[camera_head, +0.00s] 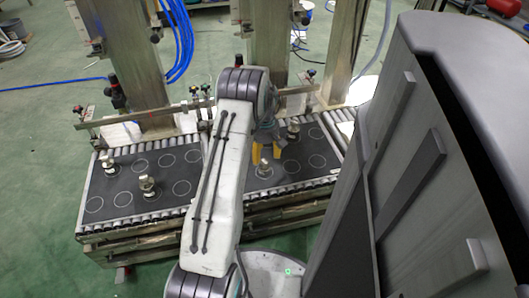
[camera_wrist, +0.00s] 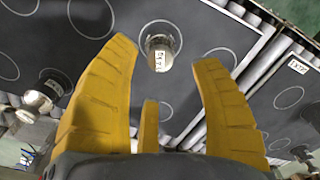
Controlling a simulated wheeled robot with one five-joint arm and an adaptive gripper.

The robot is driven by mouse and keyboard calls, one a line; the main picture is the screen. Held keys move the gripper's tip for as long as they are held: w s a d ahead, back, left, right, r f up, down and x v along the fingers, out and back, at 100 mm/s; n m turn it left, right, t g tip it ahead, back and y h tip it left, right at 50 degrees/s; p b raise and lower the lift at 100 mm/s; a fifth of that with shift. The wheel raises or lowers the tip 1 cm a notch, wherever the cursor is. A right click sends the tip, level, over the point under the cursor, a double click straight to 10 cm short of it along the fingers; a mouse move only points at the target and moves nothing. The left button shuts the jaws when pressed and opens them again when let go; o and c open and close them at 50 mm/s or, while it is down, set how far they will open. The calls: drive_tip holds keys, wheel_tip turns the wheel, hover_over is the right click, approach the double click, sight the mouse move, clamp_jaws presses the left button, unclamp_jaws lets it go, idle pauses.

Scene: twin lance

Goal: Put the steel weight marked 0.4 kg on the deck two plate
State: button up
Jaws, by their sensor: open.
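My gripper (camera_wrist: 168,58) is open, with its yellow fingers spread around a steel weight (camera_wrist: 160,46) in the wrist view. This weight has a small white label too small to read, and stands on a dark plate. In the head view my gripper (camera_head: 265,145) is partly hidden by my arm, with a weight (camera_head: 263,168) just below its fingers on the right plate (camera_head: 318,135). A second labelled weight (camera_head: 293,127) stands on that plate, also in the wrist view (camera_wrist: 42,95). The left plate (camera_head: 105,190) carries two weights (camera_head: 110,166) (camera_head: 147,185). I cannot tell which is 0.4 kg or which plate is deck two.
Rollers (camera_head: 150,222) edge the plates, which bear several empty white-ringed circles. White tags (camera_wrist: 298,66) sit by the rollers, unreadable. Posts (camera_head: 120,50) and a rail with clamps (camera_head: 145,115) stand along the back. My arm hides the middle of the decks.

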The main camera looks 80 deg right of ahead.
sight(265, 161)
drive_tip(key=shift+r+p, duration=1.45)
drive_tip(key=shift+r, duration=0.5)
drive_tip(key=w+a+r+n, duration=0.1)
drive_tip(key=w+a+r, duration=0.35)
drive_tip(key=w, duration=0.35)
drive_tip(key=w+a+r, duration=0.4)
drive_tip(key=w+r, duration=0.1)
drive_tip(key=w, duration=0.3)
drive_tip(key=w+a+r+n, duration=0.1)
drive_tip(key=w+a+r, duration=0.4)
drive_tip(key=w, duration=0.3)
drive_tip(key=w+a+r+n+t, duration=0.1)
drive_tip(key=w+a+r, duration=0.2)
drive_tip(key=a, duration=0.5)
drive_tip(key=w+a+r+n, duration=0.1)
drive_tip(key=w+a+r, duration=0.25)
drive_tip(key=a, duration=0.45)
drive_tip(key=s+a, duration=0.3)
drive_tip(key=a, duration=0.4)
drive_tip(key=s+a+r+n+t, duration=0.1)
drive_tip(key=s+a, duration=0.2)
drive_tip(key=a, duration=0.4)
drive_tip(key=s+a+r+n, duration=0.1)
drive_tip(key=s+a, duration=0.3)
drive_tip(key=a, duration=0.3)
drive_tip(key=shift+a+r, duration=0.25)
drive_tip(key=shift+a, duration=0.1)
drive_tip(key=shift+r, duration=0.1)
